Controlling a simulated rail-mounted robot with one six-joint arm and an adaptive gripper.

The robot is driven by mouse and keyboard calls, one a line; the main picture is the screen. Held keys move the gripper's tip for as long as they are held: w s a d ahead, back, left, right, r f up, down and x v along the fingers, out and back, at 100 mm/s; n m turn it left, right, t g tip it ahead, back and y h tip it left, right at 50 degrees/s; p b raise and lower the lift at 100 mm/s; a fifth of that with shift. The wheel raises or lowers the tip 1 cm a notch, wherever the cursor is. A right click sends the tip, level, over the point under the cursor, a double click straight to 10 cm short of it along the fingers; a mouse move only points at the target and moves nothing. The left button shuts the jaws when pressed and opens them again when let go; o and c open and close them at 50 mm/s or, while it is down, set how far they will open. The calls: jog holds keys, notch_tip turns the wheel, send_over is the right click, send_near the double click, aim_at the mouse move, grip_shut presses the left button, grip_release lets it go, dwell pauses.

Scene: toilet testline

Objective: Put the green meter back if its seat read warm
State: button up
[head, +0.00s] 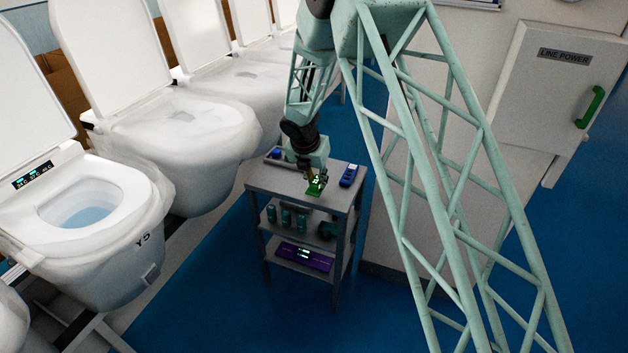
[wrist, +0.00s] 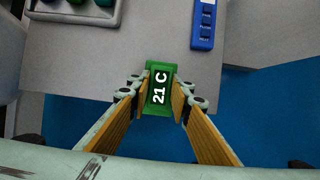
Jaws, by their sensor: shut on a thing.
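In the head view the green meter (head: 317,185) is at my gripper (head: 314,176), over the front part of the grey cart's top (head: 335,196). My gripper is shut on the meter. I cannot tell whether the meter touches the cart top. A toilet (head: 95,205) marked Y5 has a lit panel (head: 33,176) with small digits that I cannot read clearly.
A blue meter (head: 348,176) lies on the cart top to the right; it also shows in the wrist view (wrist: 204,24). A tray (wrist: 75,12) with coloured items is at the back left. Lower shelves hold teal items and a purple device (head: 303,256). A LINE POWER cabinet (head: 560,90) stands right.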

aim_at(314, 181)
jog(key=shift+w+a+f, duration=0.1)
jog(key=shift+w+a, duration=0.15)
jog(key=shift+w, duration=0.65)
jog(key=shift+w+a+f, duration=0.1)
jog(key=shift+w+a, duration=0.15)
jog(key=shift+w, duration=0.65)
jog(key=shift+w, duration=0.2)
jog(key=shift+w+a+f, duration=0.1)
jog(key=shift+f, duration=0.1)
jog(key=shift+f+b, duration=0.35)
jog(key=shift+f, duration=1.2)
jog(key=shift+f, duration=0.15)
jog(key=o, duration=1)
